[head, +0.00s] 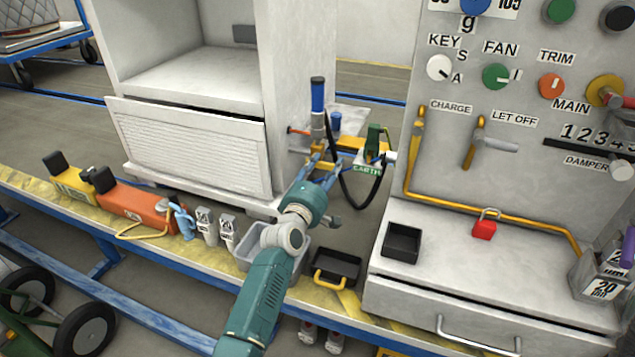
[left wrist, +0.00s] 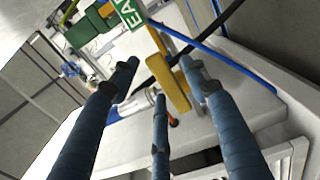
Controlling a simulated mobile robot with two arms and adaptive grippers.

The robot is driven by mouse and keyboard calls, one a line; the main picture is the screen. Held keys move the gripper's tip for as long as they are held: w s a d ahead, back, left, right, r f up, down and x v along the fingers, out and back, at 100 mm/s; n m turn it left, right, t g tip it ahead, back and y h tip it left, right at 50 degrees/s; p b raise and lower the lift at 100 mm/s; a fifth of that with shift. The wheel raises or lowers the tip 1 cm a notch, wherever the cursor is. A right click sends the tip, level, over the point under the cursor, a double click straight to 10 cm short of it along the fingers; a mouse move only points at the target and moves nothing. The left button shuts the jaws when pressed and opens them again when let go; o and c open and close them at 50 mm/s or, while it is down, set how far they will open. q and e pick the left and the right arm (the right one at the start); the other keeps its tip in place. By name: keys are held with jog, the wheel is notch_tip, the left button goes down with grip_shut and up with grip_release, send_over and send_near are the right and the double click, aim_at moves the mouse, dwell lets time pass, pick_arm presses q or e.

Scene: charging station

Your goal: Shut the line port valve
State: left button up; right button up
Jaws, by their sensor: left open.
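A yellow lever (left wrist: 174,88) on a metal fitting shows between the fingers in the left wrist view. I take it for the line port valve, though no label on it is readable. In the head view its yellow part (head: 316,157) sits below a blue-gripped upright fitting (head: 317,97), partly hidden by my gripper. My left gripper (head: 318,178) is open, its blue fingers around the lever; I cannot tell whether they touch it. The fingers also show in the left wrist view (left wrist: 165,95). My right gripper is not in view.
A green clamp marked EARTH (head: 373,145) and a black hose (head: 349,190) are close on the right. A grey bin (head: 243,250) and a black tray (head: 335,267) lie below. The control panel (head: 470,185) stands at right, a white cabinet (head: 190,145) at left.

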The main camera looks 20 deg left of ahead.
pick_arm(q)
jog(key=s, duration=1)
jog(key=shift+s+a, duration=0.15)
jog(key=shift+a, duration=0.1)
